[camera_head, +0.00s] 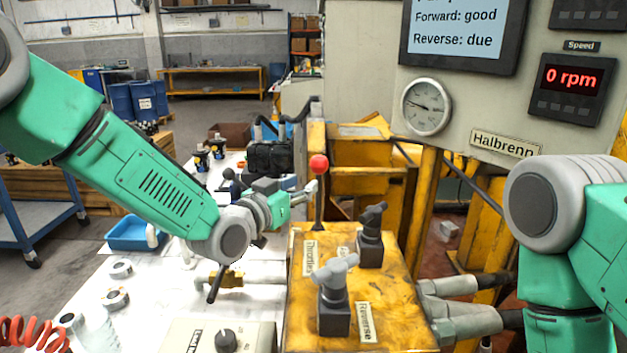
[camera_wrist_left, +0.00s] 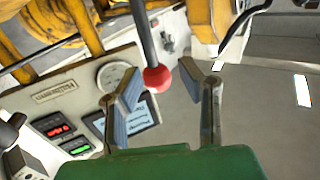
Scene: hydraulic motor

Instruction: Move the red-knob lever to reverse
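The red-knob lever (camera_head: 319,166) stands about upright at the back of the yellow control box (camera_head: 390,318), its red ball on top of a dark rod. My left gripper (camera_head: 312,187) is just left of the rod, below the ball. In the left wrist view, the gripper's fingers (camera_wrist_left: 163,90) are spread apart. The red knob (camera_wrist_left: 157,79) shows between them, with a gap to the right finger; contact with the left finger cannot be told. A "Reverse" label (camera_head: 366,321) is at the box's front right. My right arm enters at the right; its gripper is out of view.
A grey-handled valve (camera_head: 334,292) and a black-handled valve (camera_head: 371,236) stand on the box near the lever. The panel's screen (camera_head: 463,33) reads "Forward: good, Reverse: due"; the speed display (camera_head: 570,78) reads 0 rpm. A white table (camera_head: 130,285) with loose parts lies left.

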